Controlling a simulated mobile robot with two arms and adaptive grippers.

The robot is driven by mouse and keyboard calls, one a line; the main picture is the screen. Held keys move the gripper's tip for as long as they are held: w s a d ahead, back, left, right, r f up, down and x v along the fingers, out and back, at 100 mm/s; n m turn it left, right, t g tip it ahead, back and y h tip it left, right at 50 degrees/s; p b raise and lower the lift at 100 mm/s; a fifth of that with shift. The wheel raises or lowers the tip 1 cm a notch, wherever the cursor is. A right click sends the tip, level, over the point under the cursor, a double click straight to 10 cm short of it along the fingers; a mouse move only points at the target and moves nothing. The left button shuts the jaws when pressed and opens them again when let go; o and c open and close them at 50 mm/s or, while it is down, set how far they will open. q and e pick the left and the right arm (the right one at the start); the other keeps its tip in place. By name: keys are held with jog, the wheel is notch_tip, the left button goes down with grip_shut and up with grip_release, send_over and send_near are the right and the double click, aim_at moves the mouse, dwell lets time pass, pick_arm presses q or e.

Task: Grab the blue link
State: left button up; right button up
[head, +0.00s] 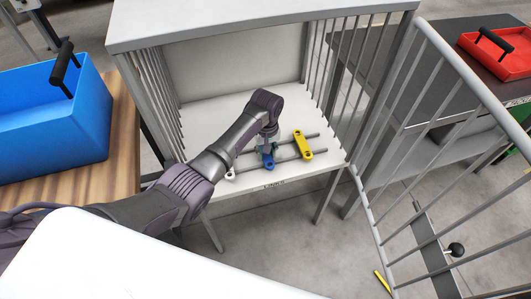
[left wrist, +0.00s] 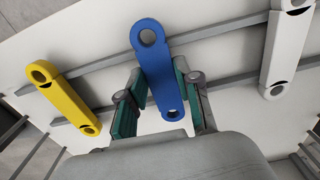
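The blue link (left wrist: 152,62) lies across two grey rods on the white shelf inside the barred cage. It also shows at the end of my left arm in the head view (head: 267,160). My left gripper (left wrist: 161,75) has its teal-padded fingers on both sides of the link's middle. The fingertips appear to touch its edges, so the gripper looks shut on it. The link still rests on or very close to the rods. My right gripper is not in view.
A yellow link (head: 302,145) lies across the rods to the right in the head view. A white link (left wrist: 286,45) lies on the other side. Cage bars (head: 338,60) flank the shelf. The barred door (head: 455,150) stands open. A blue toolbox (head: 50,125) stands on a wooden table.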

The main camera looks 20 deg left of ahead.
pick_arm(q)
grip_shut()
